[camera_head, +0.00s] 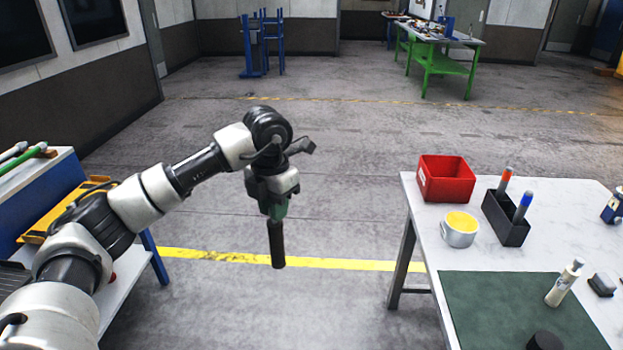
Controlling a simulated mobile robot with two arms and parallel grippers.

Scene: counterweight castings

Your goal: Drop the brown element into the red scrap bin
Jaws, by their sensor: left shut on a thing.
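My left gripper (277,207) points down over the open floor, left of the right-hand table. It is shut on a long, dark element (277,245), which hangs roughly upright below it. The element looks very dark, near black, so I cannot be sure that it is brown. Its upper end is hidden at the jaws, where a green part shows. The red bin (446,187) stands on the table's far left corner, to the right of my gripper and apart from it. The inside that shows looks empty.
The white table (590,250) holds a cup with yellow contents (460,231), a black marker holder (505,222), a green mat (500,310), a white bottle (563,284) and a dark round object (544,341). A shelf unit stands at the left. Open floor lies between.

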